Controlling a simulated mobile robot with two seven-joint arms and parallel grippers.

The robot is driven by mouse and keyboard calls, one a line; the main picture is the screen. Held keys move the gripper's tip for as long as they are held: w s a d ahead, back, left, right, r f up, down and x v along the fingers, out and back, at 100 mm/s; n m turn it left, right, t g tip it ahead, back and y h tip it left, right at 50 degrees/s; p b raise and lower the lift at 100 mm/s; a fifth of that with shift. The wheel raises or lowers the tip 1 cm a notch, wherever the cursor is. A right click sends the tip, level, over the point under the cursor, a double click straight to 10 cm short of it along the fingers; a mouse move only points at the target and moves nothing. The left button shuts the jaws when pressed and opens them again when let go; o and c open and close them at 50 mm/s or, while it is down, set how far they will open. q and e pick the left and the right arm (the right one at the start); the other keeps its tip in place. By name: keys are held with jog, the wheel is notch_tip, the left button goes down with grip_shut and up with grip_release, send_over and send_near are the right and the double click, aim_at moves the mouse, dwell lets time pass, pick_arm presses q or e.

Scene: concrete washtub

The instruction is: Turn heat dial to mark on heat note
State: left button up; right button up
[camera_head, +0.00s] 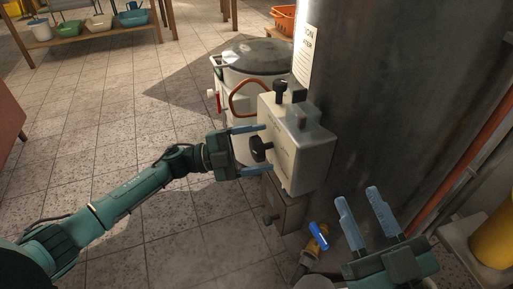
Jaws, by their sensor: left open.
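A pale control box (302,160) is fixed to the side of a large dark metal cylinder. A black knob (258,149), which looks like the heat dial, sticks out from its left-facing side. My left gripper (265,149) is open, with one blue finger above and one below this knob; I cannot tell whether they touch it. Dial markings are too small to read. A pale paper label (306,52) on the cylinder is cut off at the top; I cannot tell whether it is the heat note. My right gripper (356,194) is open and empty at the lower right.
A second black knob (281,89) stands on the box's top left. A lidded white pot (256,66) is behind the box. A blue-handled valve (318,236) is below, left of my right gripper. Tiled floor (120,130) is clear at left.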

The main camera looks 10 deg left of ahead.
jog(key=shift+r, duration=0.1)
pick_arm(q)
jog(key=shift+s+a+f, duration=0.1)
jog(key=shift+a, duration=0.25)
jog(key=p+v, duration=0.1)
jog(key=v, duration=1.1)
jog(key=shift+a+p, duration=0.2)
jog(key=shift+p, duration=0.2)
pick_arm(e)
jog(key=shift+s+f+m+g+h, duration=0.3)
jog(key=shift+f+m+h, duration=0.1)
jog(key=shift+f+h, duration=0.2)
pick_arm(q)
jog(key=shift+s, duration=0.1)
pick_arm(e)
jog(key=shift+w, duration=0.1)
